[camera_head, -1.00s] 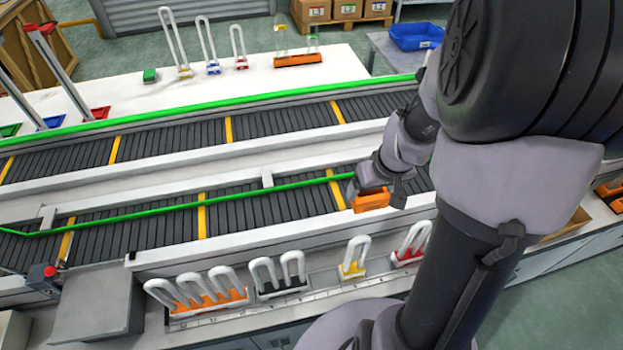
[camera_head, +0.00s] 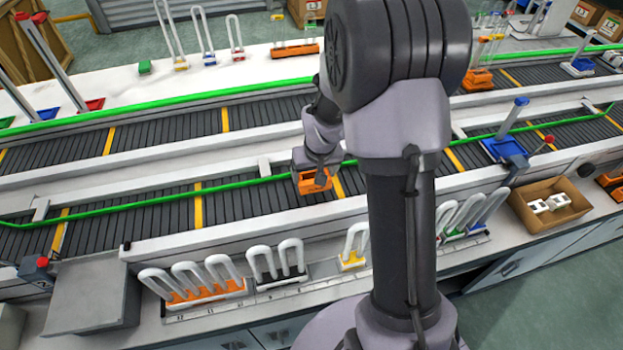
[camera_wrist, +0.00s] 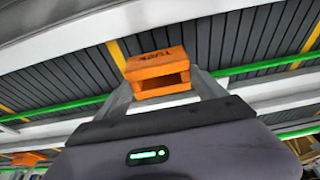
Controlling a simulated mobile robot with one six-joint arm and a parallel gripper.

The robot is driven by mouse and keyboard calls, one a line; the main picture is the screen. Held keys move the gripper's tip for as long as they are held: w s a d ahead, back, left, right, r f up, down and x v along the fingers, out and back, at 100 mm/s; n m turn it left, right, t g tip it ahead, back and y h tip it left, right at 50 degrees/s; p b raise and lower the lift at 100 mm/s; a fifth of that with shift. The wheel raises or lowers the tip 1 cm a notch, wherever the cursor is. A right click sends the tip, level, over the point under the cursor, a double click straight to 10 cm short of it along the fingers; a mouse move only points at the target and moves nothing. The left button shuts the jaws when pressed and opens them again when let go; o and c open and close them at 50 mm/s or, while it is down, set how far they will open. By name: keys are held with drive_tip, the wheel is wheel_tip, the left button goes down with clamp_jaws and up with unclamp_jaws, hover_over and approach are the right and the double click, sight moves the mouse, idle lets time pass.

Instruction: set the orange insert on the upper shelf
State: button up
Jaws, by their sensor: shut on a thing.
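The orange insert (camera_head: 313,182) is a small block with a hollow opening. It is held in my gripper (camera_head: 316,170), above the near conveyor (camera_head: 240,203) and beside its green rail. In the wrist view the orange insert (camera_wrist: 156,66) sits between the two fingers of my gripper (camera_wrist: 160,90), with dark lettering on its face and its opening towards the camera. No shelf is clearly recognisable as the upper shelf. A long white surface (camera_head: 110,83) runs behind the far conveyor.
Loop pieces in an orange base (camera_head: 208,293) stand at the front. A cardboard box (camera_head: 575,212) holds white parts. My arm hides the centre right.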

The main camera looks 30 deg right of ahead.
sight(312, 181)
drive_tip(key=shift+w+a+f, duration=0.2)
drive_tip(key=shift+w+f, duration=0.05)
drive_tip(key=shift+w, duration=0.1)
drive_tip(key=shift+f+b, duration=0.9)
drive_tip(key=shift+f, duration=0.8)
drive_tip(key=o, duration=1.5)
